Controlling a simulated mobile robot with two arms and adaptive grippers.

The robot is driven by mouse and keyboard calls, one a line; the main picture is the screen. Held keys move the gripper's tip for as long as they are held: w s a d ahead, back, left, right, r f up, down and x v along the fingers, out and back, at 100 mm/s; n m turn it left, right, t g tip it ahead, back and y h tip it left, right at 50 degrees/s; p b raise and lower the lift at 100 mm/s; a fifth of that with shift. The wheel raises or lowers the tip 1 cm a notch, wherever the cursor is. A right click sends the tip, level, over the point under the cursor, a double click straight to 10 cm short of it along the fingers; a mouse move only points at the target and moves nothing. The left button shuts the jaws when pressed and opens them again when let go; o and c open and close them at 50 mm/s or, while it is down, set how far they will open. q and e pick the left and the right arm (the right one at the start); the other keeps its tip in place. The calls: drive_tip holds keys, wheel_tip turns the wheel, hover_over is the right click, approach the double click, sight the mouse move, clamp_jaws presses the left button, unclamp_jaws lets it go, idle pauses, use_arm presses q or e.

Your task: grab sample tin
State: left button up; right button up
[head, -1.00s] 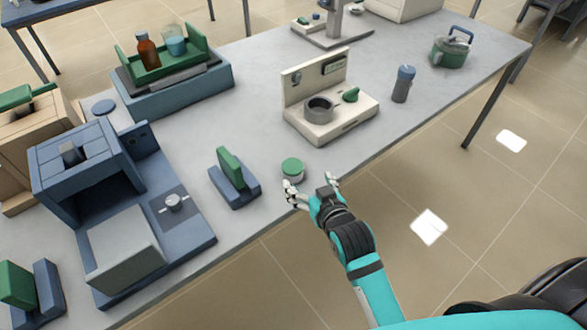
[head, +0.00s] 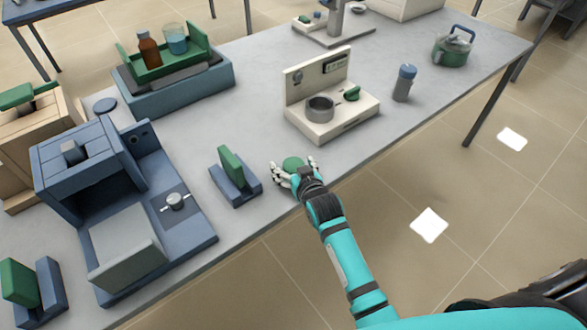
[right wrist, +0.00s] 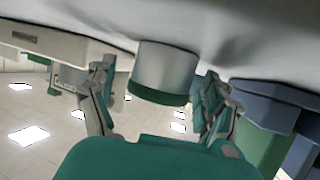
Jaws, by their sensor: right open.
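The sample tin is a small round tin with a green lid (head: 292,163) near the front edge of the grey table in the head view. In the right wrist view the tin (right wrist: 166,70) shows its pale side and green lid, upside down in the picture. My right gripper (head: 295,175) is open, with its fingers on either side of the tin. In the right wrist view the fingers (right wrist: 165,100) flank the tin, with gaps visible on both sides. Part of the tin is hidden behind the hand in the head view. My left gripper is not in view.
A blue stand with a green block (head: 236,182) is just left of the tin. A cream device with a grey pot (head: 330,112) stands behind it. A blue furnace (head: 85,170) with its door open is at the left. Table is clear right of the tin.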

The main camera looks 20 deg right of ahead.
drive_tip(key=c, duration=1.3)
drive_tip(key=shift+r, duration=0.1)
